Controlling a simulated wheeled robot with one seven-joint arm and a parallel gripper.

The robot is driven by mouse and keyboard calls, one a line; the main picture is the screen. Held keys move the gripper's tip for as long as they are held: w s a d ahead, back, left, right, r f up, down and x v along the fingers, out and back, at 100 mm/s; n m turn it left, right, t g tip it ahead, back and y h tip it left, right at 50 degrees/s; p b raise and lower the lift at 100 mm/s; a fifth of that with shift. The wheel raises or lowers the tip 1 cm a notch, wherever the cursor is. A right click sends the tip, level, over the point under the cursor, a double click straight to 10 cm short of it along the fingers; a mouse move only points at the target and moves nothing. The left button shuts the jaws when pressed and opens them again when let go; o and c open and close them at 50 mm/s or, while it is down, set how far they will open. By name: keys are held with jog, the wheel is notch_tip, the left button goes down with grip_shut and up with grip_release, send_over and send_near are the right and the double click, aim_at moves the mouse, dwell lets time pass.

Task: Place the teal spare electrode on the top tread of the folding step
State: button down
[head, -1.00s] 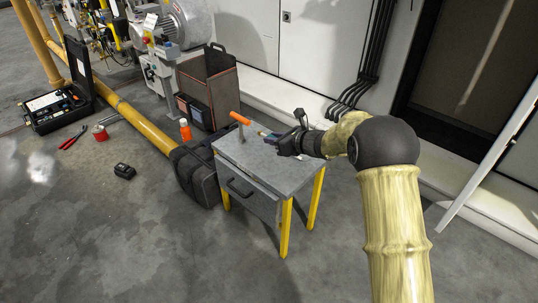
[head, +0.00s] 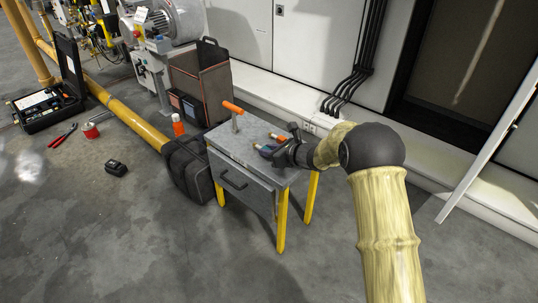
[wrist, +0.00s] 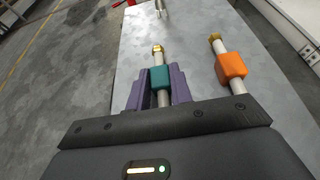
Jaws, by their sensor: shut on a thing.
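The teal spare electrode (wrist: 160,78) has a teal collar, a pale rod and a brass tip. My gripper (wrist: 158,92) is shut on its collar, with a purple finger on each side. In the head view my gripper (head: 266,150) is low over the right part of the grey cabinet top. I cannot tell whether the electrode touches that top. Its rear end is hidden behind my gripper's body. I cannot make out a folding step in either view.
An orange-collared electrode (wrist: 232,66) lies close to the right on the grey cabinet (head: 224,139). An orange-handled tool (head: 233,108) stands near its far left corner. A black bag (head: 189,170) sits against the cabinet. Floor in front is clear.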

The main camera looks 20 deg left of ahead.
dwell(0.3)
jog(key=c, duration=1.3)
grip_release()
jog(key=shift+o, duration=0.2)
jog(key=shift+r, duration=0.1)
jog(key=p+v, duration=0.4)
jog(key=v, duration=0.7)
jog(key=shift+s+d+r, duration=0.1)
jog(key=shift+s+d, duration=0.1)
jog(key=shift+d, duration=0.25)
